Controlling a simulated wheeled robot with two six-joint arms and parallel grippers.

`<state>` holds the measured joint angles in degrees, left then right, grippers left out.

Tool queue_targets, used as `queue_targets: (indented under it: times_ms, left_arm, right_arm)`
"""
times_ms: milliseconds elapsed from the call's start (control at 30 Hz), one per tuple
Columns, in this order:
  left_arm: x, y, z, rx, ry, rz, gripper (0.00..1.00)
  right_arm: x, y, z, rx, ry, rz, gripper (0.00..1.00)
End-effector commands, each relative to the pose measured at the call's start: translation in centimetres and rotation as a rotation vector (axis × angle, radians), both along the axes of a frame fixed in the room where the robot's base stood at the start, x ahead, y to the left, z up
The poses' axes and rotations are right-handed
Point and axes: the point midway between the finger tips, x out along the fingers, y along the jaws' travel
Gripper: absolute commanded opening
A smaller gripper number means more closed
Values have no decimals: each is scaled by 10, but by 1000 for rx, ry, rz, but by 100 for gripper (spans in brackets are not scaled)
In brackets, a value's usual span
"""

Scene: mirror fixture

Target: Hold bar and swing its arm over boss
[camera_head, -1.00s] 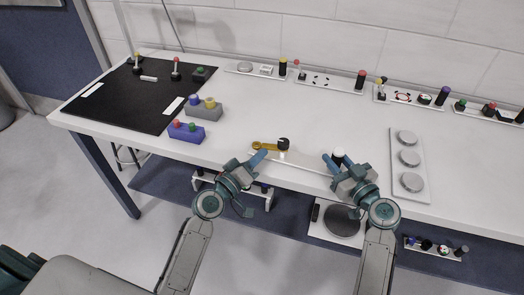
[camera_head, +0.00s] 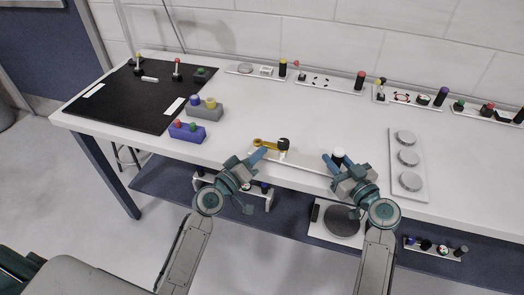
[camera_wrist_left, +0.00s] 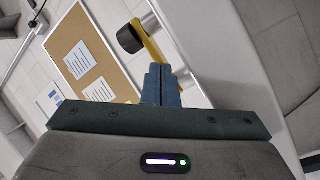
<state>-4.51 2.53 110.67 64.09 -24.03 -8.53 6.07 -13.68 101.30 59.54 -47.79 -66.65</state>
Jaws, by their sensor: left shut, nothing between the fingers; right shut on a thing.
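A long pale bar (camera_head: 305,164) lies along the table's front edge. At its left end is a yellow arm (camera_head: 265,143) with a black knob (camera_head: 283,144); a small white post shows under the knob. My left gripper (camera_head: 264,152) is shut and empty, its tips beside the yellow arm. In the left wrist view, the closed fingers (camera_wrist_left: 161,70) point at the yellow arm (camera_wrist_left: 148,42), with the black knob (camera_wrist_left: 130,38) to its left; contact is unclear. My right gripper (camera_head: 328,158) is shut at the bar's right end, beside a white cylinder (camera_head: 338,154). I cannot make out the boss with certainty.
A plate with several grey discs (camera_head: 409,180) lies right of my right gripper. Blue (camera_head: 187,132) and grey (camera_head: 205,113) button boxes stand left, near a black mat (camera_head: 120,110). Several fixtures line the back. The middle of the table is clear.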

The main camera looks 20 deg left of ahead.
Motion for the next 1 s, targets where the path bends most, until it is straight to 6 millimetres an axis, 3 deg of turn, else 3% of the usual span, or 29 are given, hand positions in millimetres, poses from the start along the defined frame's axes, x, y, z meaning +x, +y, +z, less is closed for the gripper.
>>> queue_targets:
  times_ms: [367, 1000]
  left_arm:
    - [3, 1, 6, 7, -15, 6, 0]
    - [-24, -12, 0, 5, -7, 3, 0]
  right_arm:
    - [0, 0, 3, 3, -2, -1, 0]
    - [0, 0, 2, 1, -1, -1, 0]
